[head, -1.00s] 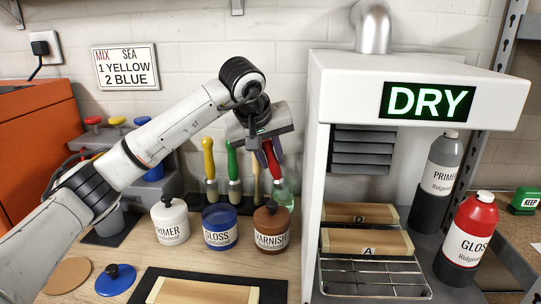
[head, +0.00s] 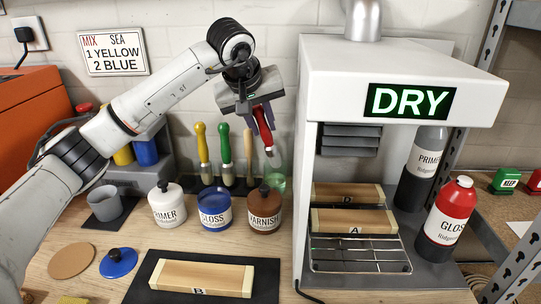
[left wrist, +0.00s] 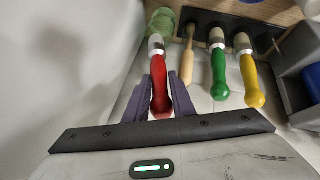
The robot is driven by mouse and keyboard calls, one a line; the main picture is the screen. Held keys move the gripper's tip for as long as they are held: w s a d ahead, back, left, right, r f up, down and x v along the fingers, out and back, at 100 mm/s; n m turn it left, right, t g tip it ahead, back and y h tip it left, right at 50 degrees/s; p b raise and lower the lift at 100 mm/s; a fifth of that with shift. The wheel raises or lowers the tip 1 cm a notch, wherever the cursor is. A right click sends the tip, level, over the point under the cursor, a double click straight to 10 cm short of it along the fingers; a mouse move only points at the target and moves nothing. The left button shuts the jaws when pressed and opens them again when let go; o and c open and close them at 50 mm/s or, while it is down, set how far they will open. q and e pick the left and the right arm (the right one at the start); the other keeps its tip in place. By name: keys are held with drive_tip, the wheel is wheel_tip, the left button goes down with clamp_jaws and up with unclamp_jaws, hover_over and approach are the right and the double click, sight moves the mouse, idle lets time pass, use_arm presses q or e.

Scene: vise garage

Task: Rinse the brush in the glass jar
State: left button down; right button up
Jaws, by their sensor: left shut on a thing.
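The red-handled brush (head: 264,129) hangs tip-down in my left gripper (head: 262,112), whose fingers are shut on the handle. The left wrist view also shows the red handle (left wrist: 160,85) between the purple fingers (left wrist: 162,92), with the metal ferrule pointing away. The glass jar (head: 275,183) is pale green and stands at the back, behind the varnish pot. In the left wrist view the jar (left wrist: 162,22) lies beyond the brush tip. My right gripper is not in view.
Primer (head: 168,207), gloss (head: 215,210) and varnish (head: 264,212) pots stand in front. The white drying cabinet (head: 400,58) is close on the right.

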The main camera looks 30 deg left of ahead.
use_arm(q)
drive_tip(key=shift+r+p, duration=2.05)
drive_tip(key=shift+r, duration=0.65)
drive_tip(key=shift+r, duration=2)
